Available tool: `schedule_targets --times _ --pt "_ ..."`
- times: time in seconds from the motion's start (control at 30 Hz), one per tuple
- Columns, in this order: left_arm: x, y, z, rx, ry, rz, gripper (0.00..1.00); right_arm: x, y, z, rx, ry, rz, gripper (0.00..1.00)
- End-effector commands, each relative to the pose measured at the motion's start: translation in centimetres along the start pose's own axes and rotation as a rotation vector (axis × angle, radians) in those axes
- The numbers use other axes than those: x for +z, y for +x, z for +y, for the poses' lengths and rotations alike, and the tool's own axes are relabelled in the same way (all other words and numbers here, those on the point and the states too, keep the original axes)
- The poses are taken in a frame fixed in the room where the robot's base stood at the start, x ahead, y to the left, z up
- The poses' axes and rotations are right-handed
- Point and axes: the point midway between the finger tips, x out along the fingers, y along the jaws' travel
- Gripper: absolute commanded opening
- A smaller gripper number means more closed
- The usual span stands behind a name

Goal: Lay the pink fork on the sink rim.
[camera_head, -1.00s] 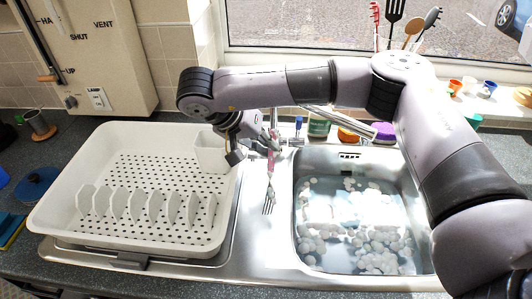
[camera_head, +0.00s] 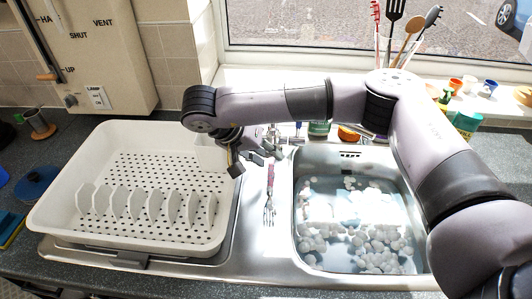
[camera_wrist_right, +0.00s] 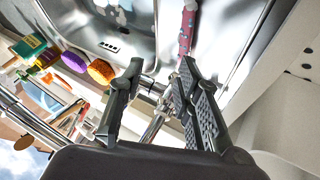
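The pink fork (camera_head: 270,180) lies on the steel sink rim (camera_head: 252,240), on the strip between the white dish rack and the basin. Its pink handle points to the back and its metal tines point to the front. My right gripper (camera_head: 254,160) is behind and left of the handle, open and apart from the fork. In the right wrist view the gripper (camera_wrist_right: 160,82) has its fingers spread with nothing between them, and the speckled pink handle (camera_wrist_right: 187,32) shows beyond them. My left gripper is not in view.
The white dish rack (camera_head: 60,205) stands left of the fork. The water-filled basin (camera_head: 299,215) with pale round shapes is on the right. The tap, partly hidden by my right arm, and several bottles are behind. Utensils stand by the window.

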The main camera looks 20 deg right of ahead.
Motion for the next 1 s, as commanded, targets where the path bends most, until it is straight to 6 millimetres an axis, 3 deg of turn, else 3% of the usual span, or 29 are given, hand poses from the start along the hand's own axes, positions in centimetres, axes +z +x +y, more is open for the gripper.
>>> schedule_targets --times 0.37,0.8,1.0 --pt "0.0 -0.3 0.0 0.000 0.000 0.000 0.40 -0.2 -0.6 0.1 -0.002 0.000 0.002 0.32" --pt "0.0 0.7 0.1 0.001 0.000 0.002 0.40 -0.2 -8.9 0.0 -0.003 0.001 0.006 0.32" --pt "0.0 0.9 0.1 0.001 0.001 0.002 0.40 -0.2 -11.6 0.1 -0.001 0.001 0.002 0.32"
